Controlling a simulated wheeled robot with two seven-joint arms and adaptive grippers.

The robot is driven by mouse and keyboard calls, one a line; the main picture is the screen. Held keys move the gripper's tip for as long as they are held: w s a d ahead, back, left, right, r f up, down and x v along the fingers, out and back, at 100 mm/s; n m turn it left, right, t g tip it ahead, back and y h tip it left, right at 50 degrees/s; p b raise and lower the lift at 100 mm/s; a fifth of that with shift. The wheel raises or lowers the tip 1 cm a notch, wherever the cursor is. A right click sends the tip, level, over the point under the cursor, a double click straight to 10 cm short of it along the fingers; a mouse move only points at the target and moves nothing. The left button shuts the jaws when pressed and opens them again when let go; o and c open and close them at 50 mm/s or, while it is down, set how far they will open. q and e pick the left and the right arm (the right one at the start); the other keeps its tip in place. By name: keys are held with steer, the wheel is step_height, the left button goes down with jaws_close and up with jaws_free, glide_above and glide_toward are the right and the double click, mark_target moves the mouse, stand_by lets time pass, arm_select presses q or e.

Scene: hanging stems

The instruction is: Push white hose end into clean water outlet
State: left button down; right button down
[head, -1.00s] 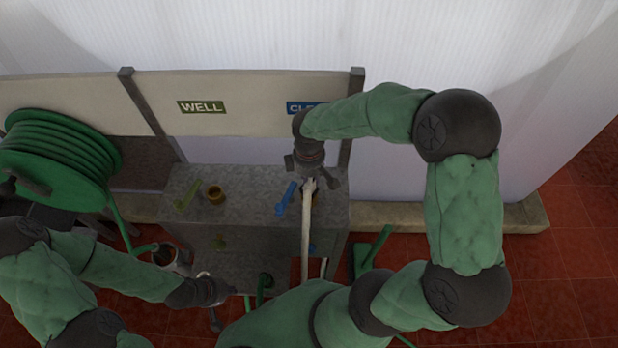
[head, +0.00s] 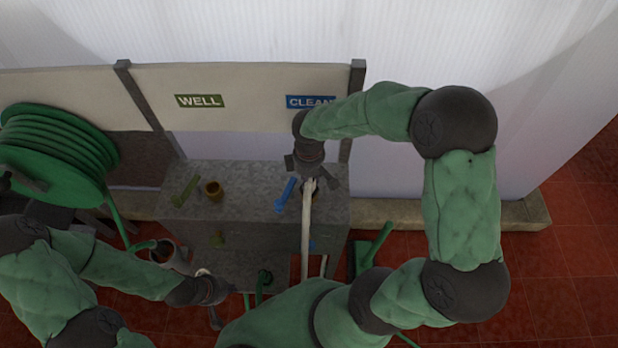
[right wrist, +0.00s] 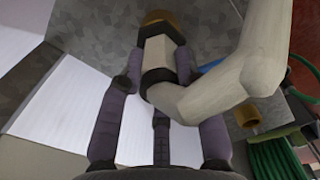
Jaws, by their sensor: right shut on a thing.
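My right gripper (head: 315,182) is over the right part of the grey cabinet top, below the blue CLEAN sign (head: 308,102). It is shut on the white hose (head: 307,225) near its end. In the right wrist view the hose (right wrist: 215,95) bends between the fingers (right wrist: 160,75), with a dark band near its tip. The tip lines up with the brass clean water outlet (right wrist: 157,17) and appears to meet it; I cannot tell how deep it sits. My left gripper (head: 212,300) is low at the cabinet's front left; its finger opening is unclear.
The grey cabinet (head: 245,185) bears a blue lever (head: 286,194), a green lever (head: 185,190) and a brass well outlet (head: 213,190). A green hose reel (head: 50,150) stands left. A metal can (head: 165,252) is beside the left forearm. Red tiled floor lies right.

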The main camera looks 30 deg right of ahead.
steer(key=shift+f, duration=0.25)
stand_by(0.4)
steer(key=c, duration=0.8)
jaws_free()
steer(key=shift+r, duration=0.15)
step_height(320, 180, up, 12)
